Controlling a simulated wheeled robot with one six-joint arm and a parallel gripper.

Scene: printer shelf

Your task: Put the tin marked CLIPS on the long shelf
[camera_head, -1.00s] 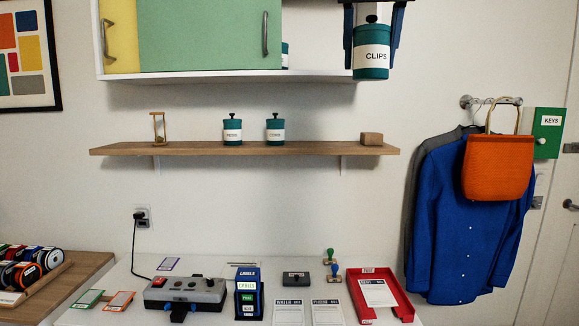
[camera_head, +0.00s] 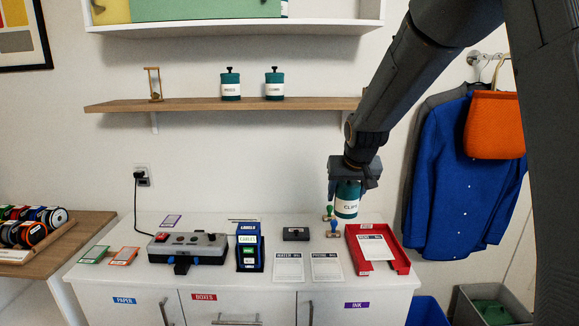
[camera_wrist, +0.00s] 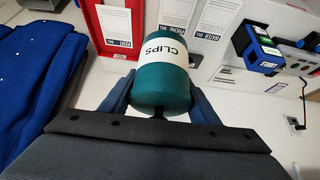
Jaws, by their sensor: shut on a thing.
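The teal tin marked CLIPS (camera_head: 347,198) hangs upright in my gripper (camera_head: 350,185), above the back right of the white cabinet top and well below the long shelf. In the wrist view the tin (camera_wrist: 158,80) sits between the two blue fingers of my gripper (camera_wrist: 158,100), which are shut on it. The long wooden shelf (camera_head: 190,104) runs along the wall. My arm covers its right end.
On the shelf stand two similar teal tins (camera_head: 230,84) (camera_head: 274,84) and an hourglass (camera_head: 154,84); shelf between them is free. A wall cabinet (camera_head: 240,22) hangs above. Below are a red tray (camera_head: 397,258), stamps (camera_head: 333,230) and a blue label box (camera_head: 249,250).

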